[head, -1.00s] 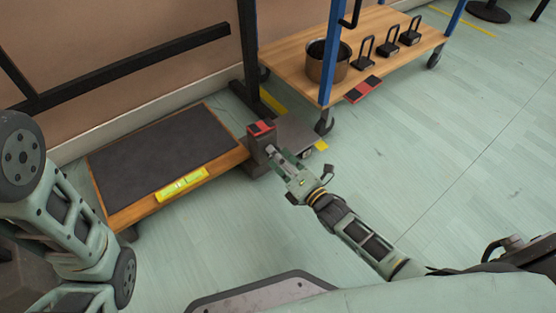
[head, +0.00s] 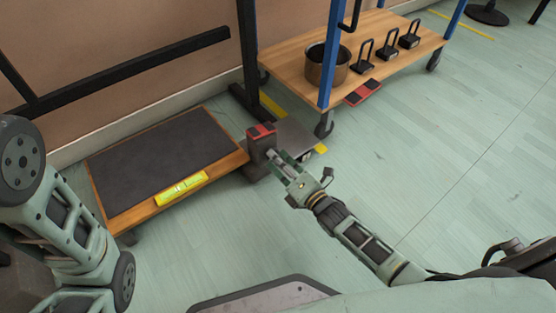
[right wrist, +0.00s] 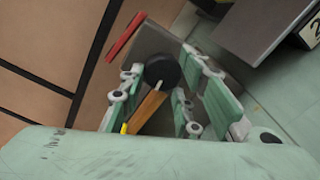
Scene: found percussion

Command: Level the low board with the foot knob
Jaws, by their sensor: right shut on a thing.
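The low board (head: 140,212) is a wooden platform with a dark mat on top, on the floor at the left of the head view. A yellow spirit level (head: 181,188) lies along its front edge; its bubble is too small to read. The black round foot knob (right wrist: 162,70) shows between the fingers in the right wrist view, with a pale line on it. My right gripper (head: 272,160) is shut on the knob at the board's right end. In the head view the knob is hidden by the gripper. Only links of my left arm show, not its gripper.
A grey post with a red top (head: 261,134) stands right beside my right gripper, next to a grey plate (head: 296,137). A wheeled wooden trolley (head: 390,25) with a pot (head: 327,65) and several black weights stands behind.

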